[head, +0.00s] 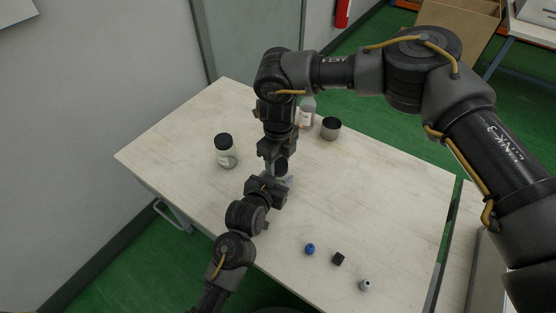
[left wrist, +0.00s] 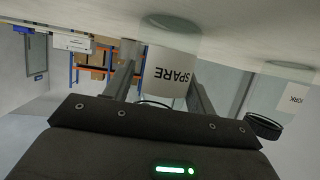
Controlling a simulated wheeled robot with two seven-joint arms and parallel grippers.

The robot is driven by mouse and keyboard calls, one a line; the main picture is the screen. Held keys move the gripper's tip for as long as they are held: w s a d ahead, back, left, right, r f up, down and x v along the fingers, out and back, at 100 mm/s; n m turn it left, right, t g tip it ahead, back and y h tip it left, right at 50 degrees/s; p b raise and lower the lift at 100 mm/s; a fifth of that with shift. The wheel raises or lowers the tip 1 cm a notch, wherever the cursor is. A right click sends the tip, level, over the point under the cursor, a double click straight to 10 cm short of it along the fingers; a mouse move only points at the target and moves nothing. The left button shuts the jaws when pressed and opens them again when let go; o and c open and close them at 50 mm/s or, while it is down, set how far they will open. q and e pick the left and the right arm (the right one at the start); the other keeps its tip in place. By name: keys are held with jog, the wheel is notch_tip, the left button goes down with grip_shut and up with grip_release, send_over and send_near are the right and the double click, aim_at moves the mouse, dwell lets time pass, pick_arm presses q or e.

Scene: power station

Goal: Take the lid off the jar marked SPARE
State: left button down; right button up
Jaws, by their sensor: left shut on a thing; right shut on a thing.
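The jar marked SPARE (left wrist: 172,72) is clear-sided with a white label and stands between the fingers of my left gripper (left wrist: 165,90). In the head view my left gripper (head: 270,187) is shut on this jar (head: 287,180) near the middle of the table. My right gripper (head: 276,158) comes down from above and is shut on the jar's dark lid (head: 281,164). The lid is mostly hidden by the gripper, and I cannot tell whether it is seated or loose.
A second jar with a black lid (head: 224,142) stands to the left; its label reads WORK in the wrist view (left wrist: 292,98). A clear bottle (head: 307,112) and a grey cup (head: 331,128) stand behind. Blue (head: 310,249), black (head: 338,259) and grey (head: 365,285) small parts lie in front.

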jog(key=n, duration=1.4)
jog(key=shift+n, duration=0.3)
jog(key=shift+r, duration=0.25)
jog(key=shift+r, duration=0.9)
